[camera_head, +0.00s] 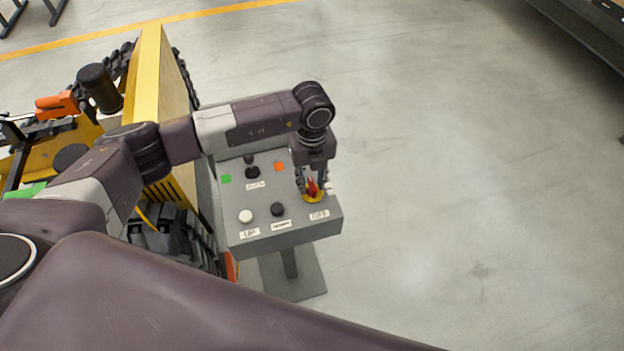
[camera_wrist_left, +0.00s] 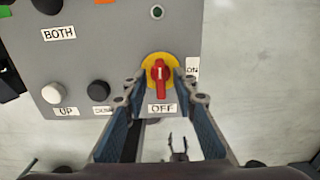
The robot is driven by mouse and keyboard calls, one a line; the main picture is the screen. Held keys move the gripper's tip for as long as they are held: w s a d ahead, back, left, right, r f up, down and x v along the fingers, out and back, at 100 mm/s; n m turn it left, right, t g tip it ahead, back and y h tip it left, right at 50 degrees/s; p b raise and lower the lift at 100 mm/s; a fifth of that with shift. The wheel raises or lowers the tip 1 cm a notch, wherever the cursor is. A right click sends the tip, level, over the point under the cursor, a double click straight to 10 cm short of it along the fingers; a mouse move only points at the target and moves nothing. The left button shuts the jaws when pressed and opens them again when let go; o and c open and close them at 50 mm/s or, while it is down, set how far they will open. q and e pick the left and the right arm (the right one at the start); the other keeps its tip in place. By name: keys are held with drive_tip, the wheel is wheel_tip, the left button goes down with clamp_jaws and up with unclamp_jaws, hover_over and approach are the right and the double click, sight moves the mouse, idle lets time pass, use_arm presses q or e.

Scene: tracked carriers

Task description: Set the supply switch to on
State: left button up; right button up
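The supply switch (camera_head: 313,191) is a red handle on a yellow disc, on the right front of a grey control box (camera_head: 237,205). In the left wrist view the switch (camera_wrist_left: 159,78) stands upright in the picture, in line with the OFF label (camera_wrist_left: 162,108) below it. The ON label (camera_wrist_left: 192,68) is to its right. My left gripper (camera_head: 312,187) points down over the switch. In the left wrist view its open fingers (camera_wrist_left: 162,86) stand apart on both sides of the handle; I cannot tell whether they touch it. My right gripper does not show clearly.
A white button (camera_head: 245,216) and a black button (camera_head: 277,209) sit left of the switch, with another black knob (camera_head: 252,172) behind. A yellow and black tracked carrier (camera_head: 150,75) stands close left of the box. The floor to the right is clear.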

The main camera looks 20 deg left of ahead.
use_arm(q)
drive_tip(key=shift+f, duration=0.45)
clamp_jaws()
drive_tip(key=shift+f+m+b, duration=0.15)
drive_tip(key=shift+m+b, duration=0.35)
drive_tip(key=shift+b, duration=0.25)
drive_tip(key=m+b, duration=1.4)
drive_tip(key=b, duration=0.3)
drive_tip(key=shift+r+m+b, duration=0.2)
drive_tip(key=shift+m+b, duration=1.05)
drive_tip(key=shift+m, duration=0.15)
